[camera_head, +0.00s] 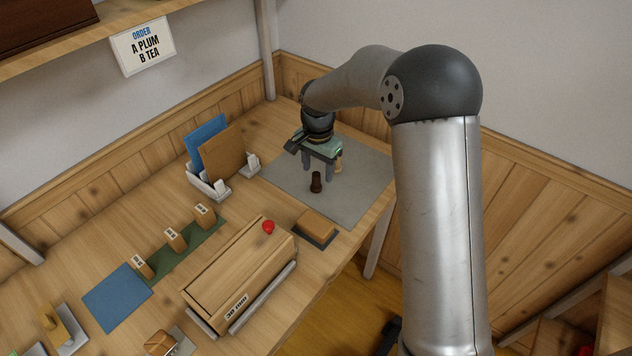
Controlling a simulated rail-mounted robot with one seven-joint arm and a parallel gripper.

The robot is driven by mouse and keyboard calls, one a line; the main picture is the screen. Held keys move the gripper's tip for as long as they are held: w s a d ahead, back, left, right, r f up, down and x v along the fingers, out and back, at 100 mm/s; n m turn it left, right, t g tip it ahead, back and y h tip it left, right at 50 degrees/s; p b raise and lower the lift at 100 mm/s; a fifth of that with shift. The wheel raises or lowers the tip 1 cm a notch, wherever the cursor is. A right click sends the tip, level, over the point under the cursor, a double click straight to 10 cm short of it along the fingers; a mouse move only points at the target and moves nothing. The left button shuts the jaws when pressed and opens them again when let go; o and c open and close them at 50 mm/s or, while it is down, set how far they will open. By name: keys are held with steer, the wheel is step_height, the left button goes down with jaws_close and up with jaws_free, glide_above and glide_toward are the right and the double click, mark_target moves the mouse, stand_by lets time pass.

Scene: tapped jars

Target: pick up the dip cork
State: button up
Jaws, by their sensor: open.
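My gripper (318,165) is at the far end of the table, over the grey mat (351,204), with its fingers pointing down and apart. A small dark brown tapered piece (316,183) stands upright on the mat, just in front of the fingers in the picture. A small light tan piece (338,166) shows beside the right finger, partly hidden by the gripper. I cannot tell for sure which of the two is the dip cork. Nothing shows held between the fingers.
A tan block on a dark base (316,227) sits at the mat's front edge. A long wooden box (240,275) with a red knob (268,227) is nearer. A white rack (207,184) holds blue and brown boards to the left. Labelled blocks (174,239) stand on a green strip.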

mark_target(316, 173)
steer(key=f, duration=0.2)
steer(key=f+p, duration=0.1)
steer(key=f, duration=0.2)
steer(key=shift+w+a+f, duration=0.1)
steer(key=shift+a, duration=0.1)
steer(key=shift+c, duration=0.3)
steer(key=c, duration=1)
steer(key=shift+r, duration=0.7)
steer(key=s+a+r+b, duration=0.1)
steer(key=s+r, duration=0.3)
steer(key=s+a+r+b, duration=0.1)
steer(key=s+r, duration=0.2)
steer(key=s, duration=0.2)
steer(key=s+a+r+b, duration=0.1)
steer(key=s+a+r, duration=0.1)
steer(key=s+r, duration=0.2)
steer(key=shift+s+r, duration=0.25)
steer(key=shift+r, duration=0.1)
